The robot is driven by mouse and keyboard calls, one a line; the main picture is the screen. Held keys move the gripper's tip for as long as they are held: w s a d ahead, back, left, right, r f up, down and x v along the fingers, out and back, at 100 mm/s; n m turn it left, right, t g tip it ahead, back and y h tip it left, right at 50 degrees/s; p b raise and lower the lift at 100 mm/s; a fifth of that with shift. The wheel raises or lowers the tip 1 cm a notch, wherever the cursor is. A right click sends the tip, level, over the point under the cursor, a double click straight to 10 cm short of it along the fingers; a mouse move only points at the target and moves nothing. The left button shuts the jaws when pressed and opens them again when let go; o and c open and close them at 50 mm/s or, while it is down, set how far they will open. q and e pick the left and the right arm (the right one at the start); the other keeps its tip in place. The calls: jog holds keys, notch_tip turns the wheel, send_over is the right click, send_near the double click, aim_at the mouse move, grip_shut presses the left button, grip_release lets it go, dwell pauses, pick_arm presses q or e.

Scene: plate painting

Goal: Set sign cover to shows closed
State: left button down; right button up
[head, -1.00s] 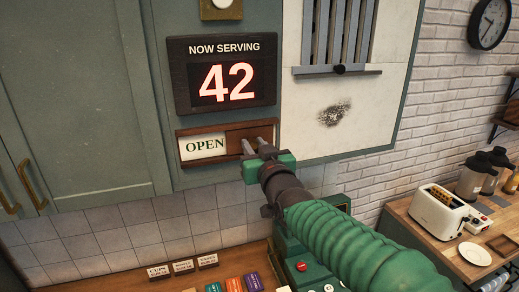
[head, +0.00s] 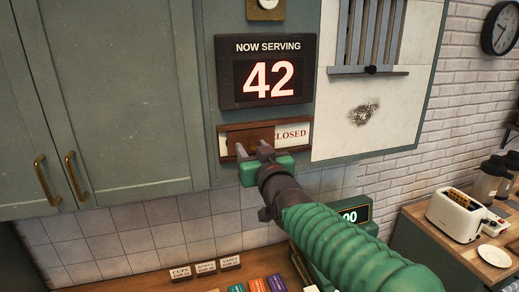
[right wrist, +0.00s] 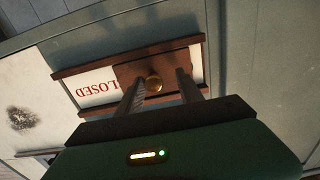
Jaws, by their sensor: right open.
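The sign (head: 292,134) is a wooden-framed strip below the "NOW SERVING 42" display. Its brown sliding cover (head: 237,137) sits over the left part in the head view, hiding the OPEN side. The right part shows red CLOSED lettering, its first letter partly hidden. My right gripper (head: 253,150) is at the cover. Its open fingers (right wrist: 158,88) stand on either side of the knob. My left gripper is out of view.
The number display (head: 264,70) hangs just above the sign. A barred window (head: 373,35) is to the right, and green cabinet doors (head: 100,100) are to the left. Small label cards (head: 205,268) stand on the counter below.

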jog(key=shift+a, duration=0.25)
jog(key=d+b+v, duration=0.1)
jog(key=b+v, duration=0.8)
jog(key=v, duration=0.8)
jog(key=d+f+m+g+h+b, duration=0.1)
jog(key=d+f+g+h+b, duration=0.2)
jog(key=f, duration=1.4)
jog(key=d+f+m+g+h+b, duration=0.1)
jog(key=d+f+g, duration=0.3)
jog(key=f, duration=1.2)
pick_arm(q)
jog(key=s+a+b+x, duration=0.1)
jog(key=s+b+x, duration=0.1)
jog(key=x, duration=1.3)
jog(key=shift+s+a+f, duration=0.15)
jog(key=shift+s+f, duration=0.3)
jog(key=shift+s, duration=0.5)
pick_arm(e)
jog(key=s+d+f+g, duration=0.3)
jog(key=s+f, duration=0.6)
jog(key=f, duration=0.3)
jog(key=s+d+f+m+g+h, duration=0.1)
jog(key=s+d+f+g, duration=0.3)
jog(key=s+f, duration=0.5)
notch_tip(320, 180, down, 3)
jog(key=shift+d+f+m+g+h, duration=0.15)
jog(key=shift+d+m+g+h, duration=0.1)
jog(key=shift+m+g+h, duration=0.05)
